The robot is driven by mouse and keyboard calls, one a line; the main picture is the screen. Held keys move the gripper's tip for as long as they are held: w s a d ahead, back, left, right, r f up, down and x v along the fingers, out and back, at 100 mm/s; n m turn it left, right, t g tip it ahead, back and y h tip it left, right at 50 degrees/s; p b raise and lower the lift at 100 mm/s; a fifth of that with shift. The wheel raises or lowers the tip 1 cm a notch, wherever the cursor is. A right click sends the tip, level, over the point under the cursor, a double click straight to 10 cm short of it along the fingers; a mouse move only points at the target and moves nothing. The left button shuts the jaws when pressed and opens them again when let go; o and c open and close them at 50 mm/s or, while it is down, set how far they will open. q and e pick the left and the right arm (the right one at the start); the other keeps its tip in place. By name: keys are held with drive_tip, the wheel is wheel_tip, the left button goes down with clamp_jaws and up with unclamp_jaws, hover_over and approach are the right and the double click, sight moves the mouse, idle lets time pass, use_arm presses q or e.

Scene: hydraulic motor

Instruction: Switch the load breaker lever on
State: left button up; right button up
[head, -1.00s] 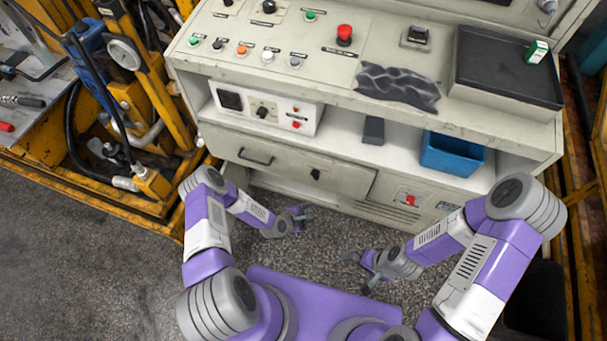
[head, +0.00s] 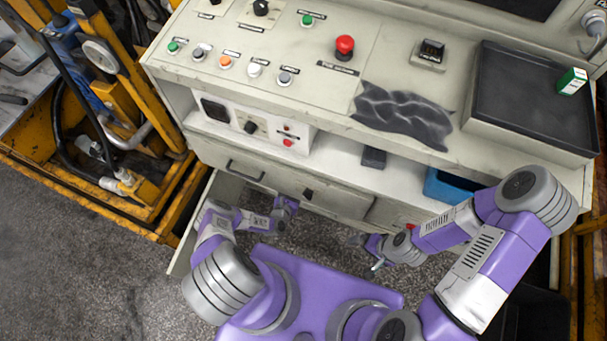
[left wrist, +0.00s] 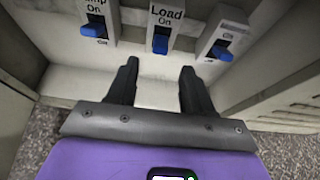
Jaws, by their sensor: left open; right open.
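The load breaker lever (left wrist: 161,43) is a blue handle on a white plate marked "Load On", at the top middle of the left wrist view. Its handle sits below the lettering. My left gripper (left wrist: 158,72) is open, its two dark fingers pointing toward the lever with a gap and nothing between them. In the head view my left gripper (head: 286,207) is low in front of the cabinet, and the levers are hidden there. My right gripper (head: 370,256) is open and empty above the floor at the cabinet front.
Similar blue levers stand left (left wrist: 94,30) and right (left wrist: 222,48) of the load lever. Pale walls flank the recess. A pale panel (head: 190,235) stands out beside my left arm. The console top holds a red button (head: 344,46) and a black tray (head: 530,105).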

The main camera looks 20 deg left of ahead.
use_arm(q)
drive_tip(key=b+x, duration=0.2)
drive_tip(key=x, duration=0.4)
drive_tip(key=shift+w, duration=0.2)
drive_tip(key=shift+f, duration=0.1)
drive_tip(key=shift+c, duration=0.5)
